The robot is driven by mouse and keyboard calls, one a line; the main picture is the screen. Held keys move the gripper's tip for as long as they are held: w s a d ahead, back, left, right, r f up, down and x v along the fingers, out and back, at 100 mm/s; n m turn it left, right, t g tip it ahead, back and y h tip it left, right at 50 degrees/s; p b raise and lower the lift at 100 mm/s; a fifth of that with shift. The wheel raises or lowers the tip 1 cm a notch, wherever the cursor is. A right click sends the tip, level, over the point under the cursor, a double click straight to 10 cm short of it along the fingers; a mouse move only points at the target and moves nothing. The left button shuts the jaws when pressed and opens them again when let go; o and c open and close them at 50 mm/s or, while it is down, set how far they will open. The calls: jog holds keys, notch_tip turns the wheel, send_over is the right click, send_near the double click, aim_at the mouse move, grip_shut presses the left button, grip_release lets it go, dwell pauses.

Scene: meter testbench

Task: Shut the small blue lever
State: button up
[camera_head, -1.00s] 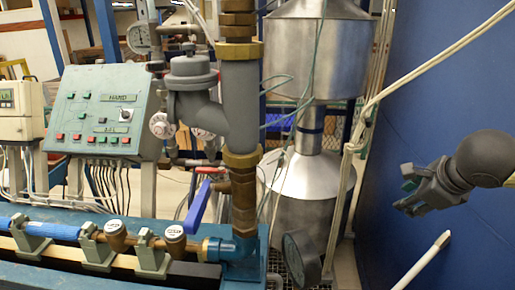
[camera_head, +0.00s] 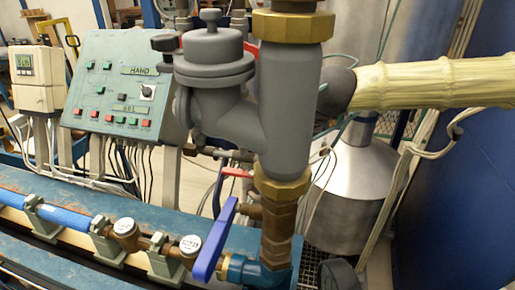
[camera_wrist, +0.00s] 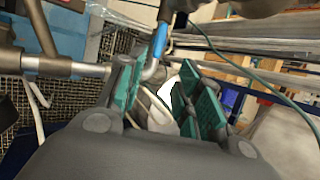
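A blue lever (camera_head: 215,240) hangs on a brass valve below the grey pipe body in the head view, slanting down and left. In the wrist view a small blue-sleeved handle (camera_wrist: 160,40) on a bent grey rod stands just beyond the fingertips; I cannot tell whether it is the same lever. My gripper (camera_wrist: 163,98) shows two green-padded fingers, spread apart, with no object clearly held between them.
A control panel (camera_head: 128,85) stands at the left behind the bench pipe. A steel cone vessel (camera_head: 350,190) and hanging cables are at the right, before a blue wall (camera_head: 470,200). In the wrist view a pipe (camera_wrist: 50,65) and mesh lie left of the fingers.

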jog(key=shift+s+a+p+x, duration=0.15)
jog(key=shift+p+x, duration=0.2)
jog(key=shift+x, duration=1.35)
jog(key=shift+a+p+x, duration=0.15)
jog(key=shift+p+x, duration=0.15)
jog(key=shift+x, duration=1.45)
jog(key=shift+s+a+p+x, duration=0.15)
jog(key=shift+p+x, duration=0.2)
jog(key=shift+x, duration=1.35)
jog(key=shift+w, duration=0.1)
grip_shut()
jog(key=shift+d, duration=0.1)
